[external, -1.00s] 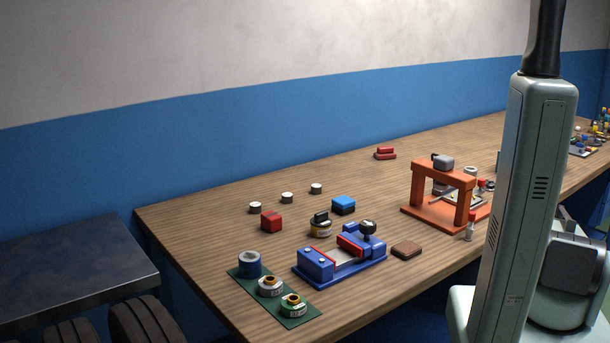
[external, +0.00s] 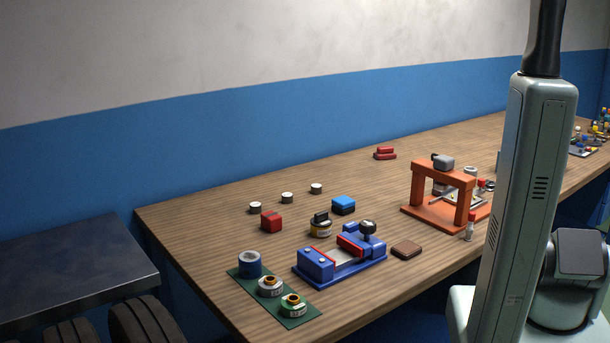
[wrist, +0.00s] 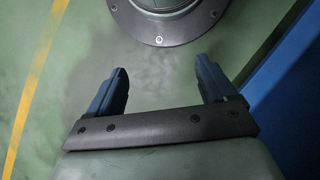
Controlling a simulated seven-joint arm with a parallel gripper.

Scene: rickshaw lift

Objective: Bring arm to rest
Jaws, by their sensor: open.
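My gripper (wrist: 159,92) shows in the wrist view with its two blue fingers spread apart and nothing between them. It points down at a green floor (wrist: 75,55) with a yellow line, beside a round dark bolted flange (wrist: 165,35). In the external view the gripper is out of sight. Only my pale green column and a folded arm link show at the right, off the workbench.
The wooden workbench (external: 210,215) carries a blue vise (external: 340,262), an orange press frame (external: 445,205), a green mat (external: 295,322) with tape rolls, and several small blocks. A dark metal table (external: 70,265) and tires (external: 140,322) stand at the left.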

